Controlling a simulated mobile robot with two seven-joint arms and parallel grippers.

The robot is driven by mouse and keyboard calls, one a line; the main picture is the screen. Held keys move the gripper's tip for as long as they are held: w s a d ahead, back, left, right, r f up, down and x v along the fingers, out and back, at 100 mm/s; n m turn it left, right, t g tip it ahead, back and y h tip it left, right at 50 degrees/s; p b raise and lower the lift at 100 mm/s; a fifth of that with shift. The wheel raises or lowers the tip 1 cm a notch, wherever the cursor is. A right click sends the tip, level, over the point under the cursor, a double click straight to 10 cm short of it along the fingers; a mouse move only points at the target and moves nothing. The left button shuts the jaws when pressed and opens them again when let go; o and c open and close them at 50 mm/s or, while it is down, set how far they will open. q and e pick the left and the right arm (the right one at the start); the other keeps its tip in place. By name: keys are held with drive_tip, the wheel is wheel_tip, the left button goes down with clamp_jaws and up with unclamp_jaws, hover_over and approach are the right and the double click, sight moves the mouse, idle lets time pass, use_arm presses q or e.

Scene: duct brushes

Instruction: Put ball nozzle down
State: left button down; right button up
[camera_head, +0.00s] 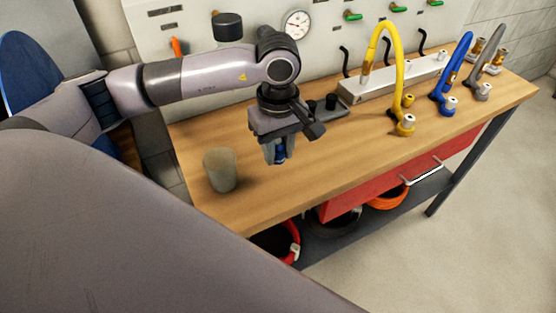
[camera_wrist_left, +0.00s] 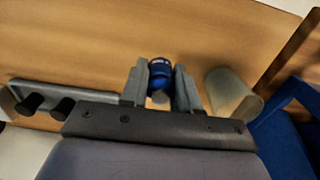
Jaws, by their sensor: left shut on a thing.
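My left gripper (camera_head: 279,155) is shut on the ball nozzle (camera_head: 281,155), a small blue piece, above the front part of the wooden workbench (camera_head: 330,165). In the left wrist view the nozzle (camera_wrist_left: 160,70) shows as a blue ringed body with a paler round part, between the two grey fingers of the gripper (camera_wrist_left: 160,82). Its lower end is partly hidden, and I cannot tell whether it touches the bench. My right gripper is not in view.
A grey-green cup (camera_head: 220,169) stands left of my gripper. A dark rack with black pegs (camera_head: 331,102) lies behind it. Yellow (camera_head: 405,122) and blue (camera_head: 446,100) hoses stand to the right. Bench space between my gripper and the hoses is clear.

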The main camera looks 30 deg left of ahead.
sight(278, 163)
use_arm(q)
wheel_tip(278, 163, down, 4)
drive_tip(key=shift+f, duration=0.1)
drive_tip(key=shift+f, duration=0.15)
drive_tip(key=c, duration=0.8)
unclamp_jaws()
drive_tip(key=shift+r, duration=0.2)
wheel_tip(278, 163, up, 12)
drive_tip(key=shift+r+b, duration=0.1)
drive_tip(key=shift+b, duration=0.5)
